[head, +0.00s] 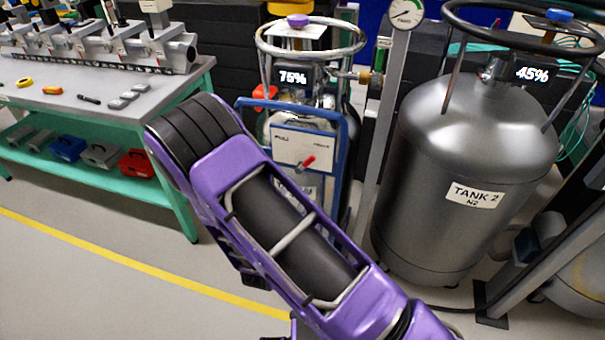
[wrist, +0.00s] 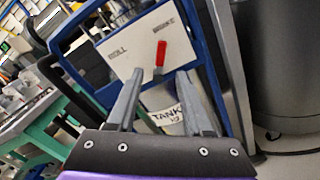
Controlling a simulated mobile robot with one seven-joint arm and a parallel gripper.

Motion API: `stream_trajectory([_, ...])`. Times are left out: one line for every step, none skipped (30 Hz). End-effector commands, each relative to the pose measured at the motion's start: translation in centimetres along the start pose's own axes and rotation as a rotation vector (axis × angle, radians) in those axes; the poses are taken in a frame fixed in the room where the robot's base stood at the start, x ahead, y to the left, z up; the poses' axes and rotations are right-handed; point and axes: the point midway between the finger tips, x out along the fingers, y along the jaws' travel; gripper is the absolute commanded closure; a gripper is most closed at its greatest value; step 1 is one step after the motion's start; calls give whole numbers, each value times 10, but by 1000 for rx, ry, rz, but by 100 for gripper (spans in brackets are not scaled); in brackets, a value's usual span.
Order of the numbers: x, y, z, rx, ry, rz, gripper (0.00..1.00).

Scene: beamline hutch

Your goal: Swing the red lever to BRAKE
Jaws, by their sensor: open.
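The red lever (head: 308,162) sits on a white panel (head: 290,146) on the blue-framed cart. In the head view its handle leans up and to the right. In the wrist view the red lever (wrist: 160,54) shows on the white panel (wrist: 130,62), with ROLL at the left and BRAKE at the upper right; its handle tip points to just below BRAKE. My gripper (wrist: 160,74) is open and empty, its fingers pointing at the panel. The lever shows between and beyond the fingertips; I see no contact. My gripper is not clearly visible in the head view.
The cart carries a tank with a 75% display (head: 292,77). A grey post (head: 384,120) and TANK 2 (head: 470,150) stand to its right. A green-framed workbench (head: 130,105) stands at the left. Open floor (head: 90,280) lies at the lower left.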

Motion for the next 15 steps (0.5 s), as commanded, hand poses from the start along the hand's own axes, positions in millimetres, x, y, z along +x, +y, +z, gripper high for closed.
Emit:
stream_trajectory([-14, 1, -1, -2, 4, 2, 49])
stream_trajectory([-21, 1, -1, -2, 4, 2, 49])
stream_trajectory([-30, 1, 0, -3, 4, 2, 49])
stream_trajectory([-36, 1, -1, -2, 4, 2, 49])
stream_trajectory([-42, 1, -1, -1, 3, 2, 49])
stream_trajectory([-50, 1, 0, -1, 3, 2, 49])
stream_trajectory([-55, 0, 0, -2, 3, 2, 49])
stream_trajectory([-60, 0, -1, -1, 3, 2, 49])
stream_trajectory([-65, 0, -1, -1, 2, 1, 49])
stream_trajectory([-68, 0, -1, -1, 2, 1, 49])
stream_trajectory([-72, 0, 0, -1, 1, 1, 49])
stream_trajectory([-75, 0, 0, -1, 0, 0, 49])
stream_trajectory([-77, 0, 0, -1, 1, 0, 49])
stream_trajectory([-78, 0, 0, -1, 1, 0, 49])
stream_trajectory([-80, 0, 0, -1, 1, 0, 49])
